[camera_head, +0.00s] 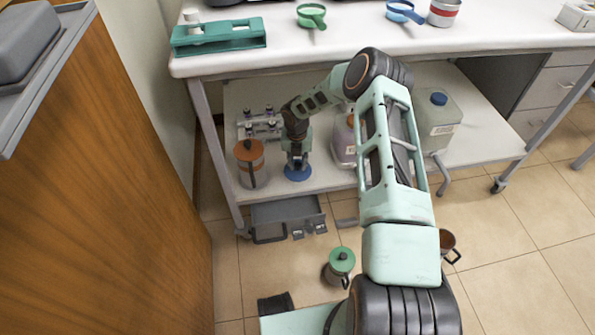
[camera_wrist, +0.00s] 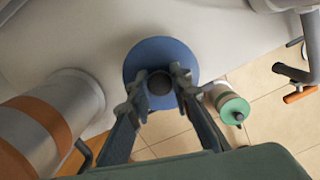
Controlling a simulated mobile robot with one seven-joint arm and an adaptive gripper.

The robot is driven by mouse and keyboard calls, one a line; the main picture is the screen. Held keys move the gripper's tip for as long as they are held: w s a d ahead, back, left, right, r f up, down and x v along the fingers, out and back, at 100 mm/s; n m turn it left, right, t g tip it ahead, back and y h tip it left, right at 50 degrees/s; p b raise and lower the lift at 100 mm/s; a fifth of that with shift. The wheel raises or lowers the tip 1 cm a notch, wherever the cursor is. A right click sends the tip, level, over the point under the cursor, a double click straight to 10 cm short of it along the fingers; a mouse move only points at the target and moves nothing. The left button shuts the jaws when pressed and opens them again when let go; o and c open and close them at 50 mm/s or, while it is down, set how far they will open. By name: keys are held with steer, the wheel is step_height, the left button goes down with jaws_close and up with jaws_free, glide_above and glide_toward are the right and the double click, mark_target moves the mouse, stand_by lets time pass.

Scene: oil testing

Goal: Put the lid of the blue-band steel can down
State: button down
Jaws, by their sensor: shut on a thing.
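The lid (camera_head: 297,173) is a round blue disc at the front of the lower shelf in the head view. In the wrist view, the same lid (camera_wrist: 160,55) has a dark round knob at its middle. My gripper (camera_head: 297,158) points down over the lid. Its fingers (camera_wrist: 159,82) are shut on the knob. Whether the lid touches the shelf or hangs just above it I cannot tell. I cannot make out a blue-banded steel can in either view.
An orange-lidded can (camera_head: 250,163) stands left of the lid on the lower shelf (camera_head: 325,179). A metal rack (camera_head: 262,122) is behind, and a purplish jug (camera_head: 345,143) is to the right. A green-lidded can (camera_head: 340,265) stands on the floor.

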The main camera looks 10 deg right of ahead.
mark_target(297, 169)
steer(key=shift+f+b, duration=0.5)
steer(key=shift+f, duration=1.05)
steer(key=shift+f, duration=0.1)
steer(key=shift+f, duration=0.15)
steer(key=c, duration=1.7)
jaws_free()
steer(key=shift+a, duration=0.1)
steer(key=shift+c, duration=0.2)
steer(key=shift+r, duration=0.2)
steer(key=r, duration=0.2)
steer(key=r+p, duration=0.1)
steer(key=r, duration=0.2)
steer(key=s+r+p, duration=0.1)
steer(key=r, duration=0.1)
steer(key=shift+a+r, duration=0.1)
steer(key=shift+r, duration=0.2)
